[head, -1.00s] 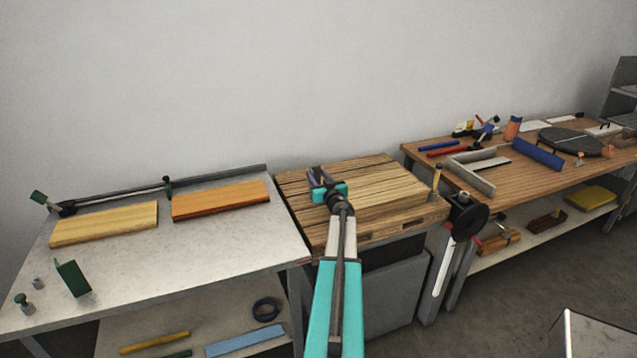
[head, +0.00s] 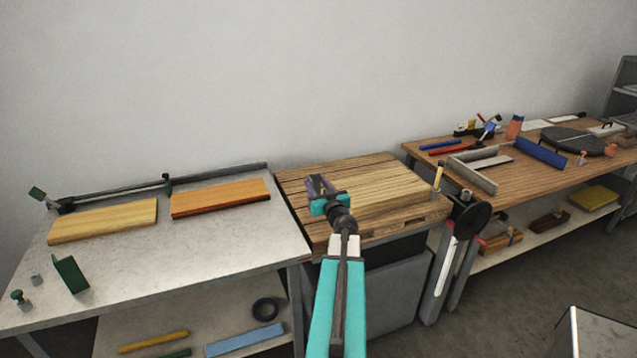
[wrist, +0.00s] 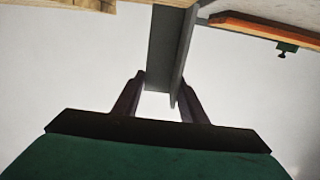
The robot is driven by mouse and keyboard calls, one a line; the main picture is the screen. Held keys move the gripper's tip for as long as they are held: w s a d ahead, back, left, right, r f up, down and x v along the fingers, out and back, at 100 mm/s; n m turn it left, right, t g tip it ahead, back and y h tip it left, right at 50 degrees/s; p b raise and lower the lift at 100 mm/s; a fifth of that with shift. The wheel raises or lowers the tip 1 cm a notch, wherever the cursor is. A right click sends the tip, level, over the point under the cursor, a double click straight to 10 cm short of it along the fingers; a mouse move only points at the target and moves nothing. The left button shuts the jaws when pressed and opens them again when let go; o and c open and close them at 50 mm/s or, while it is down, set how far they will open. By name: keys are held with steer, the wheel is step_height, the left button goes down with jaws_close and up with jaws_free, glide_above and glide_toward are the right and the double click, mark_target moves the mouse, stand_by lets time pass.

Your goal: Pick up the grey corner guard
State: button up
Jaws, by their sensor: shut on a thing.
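In the wrist view a long grey angled piece, the grey corner guard (wrist: 165,50), runs up from between the fingertips of my gripper (wrist: 158,90). The fingers are shut on it, one on each side. In the head view my gripper (head: 322,188) is over the wooden block-top bench (head: 400,230), near its left side. The guard is not clearly made out there, as the gripper hides most of it.
On the left a pale table (head: 200,250) holds a yellow board (head: 103,221), an orange board (head: 221,197) and a green bracket (head: 70,274). The right bench (head: 530,185) carries a grey L-shaped frame (head: 484,180), a blue bar (head: 540,153) and several tools.

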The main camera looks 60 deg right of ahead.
steer(key=shift+s+a+r, duration=0.1)
steer(key=shift+s+a, duration=0.3)
steer(key=shift+a, duration=0.25)
steer(key=shift+s+a+r, duration=0.1)
steer(key=shift+s+a, duration=0.25)
steer(key=shift+a, duration=0.35)
steer(key=shift+s+a+r, duration=0.1)
steer(key=shift+s+a, duration=0.3)
steer(key=shift+a, duration=0.25)
steer(key=w+a+n+t+y, duration=0.1)
steer(key=w+a+n+y, duration=0.25)
steer(key=w+a, duration=0.5)
steer(key=w+a+n+t+y, duration=0.25)
steer(key=w+a+y, duration=0.25)
steer(key=a, duration=0.6)
steer(key=w+a+n+t+y, duration=0.1)
steer(key=w+a+n+y, duration=0.25)
steer(key=w+a, duration=0.5)
steer(key=s+a+f+n+g+y, duration=0.1)
steer(key=a+n+g+y, duration=0.3)
steer(key=a, duration=1.4)
steer(key=s+a+f+n+g+y, duration=0.1)
steer(key=a+n+g+y, duration=0.3)
steer(key=a+y, duration=0.5)
steer(key=a+f+n, duration=0.1)
steer(key=a, duration=0.9)
steer(key=shift+a+y, duration=0.3)
steer(key=shift+y, duration=0.1)
